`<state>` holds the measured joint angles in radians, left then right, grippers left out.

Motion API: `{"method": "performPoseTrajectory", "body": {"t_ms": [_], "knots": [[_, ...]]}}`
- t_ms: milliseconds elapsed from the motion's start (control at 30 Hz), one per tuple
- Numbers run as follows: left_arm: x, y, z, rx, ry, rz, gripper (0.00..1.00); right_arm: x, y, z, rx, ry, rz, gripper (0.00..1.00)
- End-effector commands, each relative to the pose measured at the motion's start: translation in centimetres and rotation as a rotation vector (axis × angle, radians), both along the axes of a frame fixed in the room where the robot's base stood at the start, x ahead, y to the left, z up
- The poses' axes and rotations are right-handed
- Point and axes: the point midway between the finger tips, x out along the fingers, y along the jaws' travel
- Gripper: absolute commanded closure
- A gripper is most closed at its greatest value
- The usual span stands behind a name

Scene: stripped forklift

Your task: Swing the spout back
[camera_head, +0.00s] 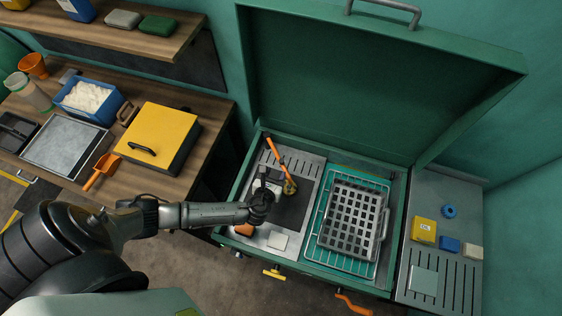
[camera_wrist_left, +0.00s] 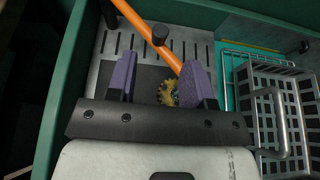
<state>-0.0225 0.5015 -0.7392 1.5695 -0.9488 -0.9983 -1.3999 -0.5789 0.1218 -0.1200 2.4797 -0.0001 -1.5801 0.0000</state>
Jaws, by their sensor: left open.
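The orange spout (camera_head: 274,151) slants over the left side of the open green washer cabinet, above a slotted metal plate. In the left wrist view the spout (camera_wrist_left: 136,21) is an orange tube running from top left down toward the right finger, where its lower end is hidden. A dark knob (camera_wrist_left: 160,34) stands beside it. A brassy gear (camera_wrist_left: 168,93) lies below the spout's end; it also shows in the head view (camera_head: 290,187). My left gripper (camera_head: 268,178) is open above the plate, its purple-padded fingers (camera_wrist_left: 158,75) apart with nothing clearly between them. Contact with the spout cannot be told.
The raised green lid (camera_head: 370,90) stands behind. A wooden bench (camera_head: 190,140) stands left.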

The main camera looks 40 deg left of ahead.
Motion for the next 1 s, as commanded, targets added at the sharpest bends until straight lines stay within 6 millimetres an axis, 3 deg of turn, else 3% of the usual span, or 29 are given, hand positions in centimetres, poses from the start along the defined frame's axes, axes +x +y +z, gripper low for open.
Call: {"method": "performPoseTrajectory", "body": {"t_ms": [200, 400, 933, 1000], "knots": [[3.3, 1.3, -1.5, 0.0, 0.0, 0.001, 0.53, 0.0, 0.1, -0.1, 0.004, 0.0, -0.003, 1.0], [5.2, 2.1, -2.3, -0.002, 0.0, 0.001, 0.53, 0.0, 0.2, -0.3, 0.005, 0.0, -0.004, 1.0], [6.2, 2.5, -2.8, -0.004, 0.001, 0.0, 0.53, 0.0, 0.1, -0.3, 0.002, 0.0, -0.001, 1.0], [6.1, 2.5, -2.8, -0.003, 0.001, 0.001, 0.59, 0.0, 0.0, -0.3, 0.001, 0.0, 0.0, 1.0]]}}
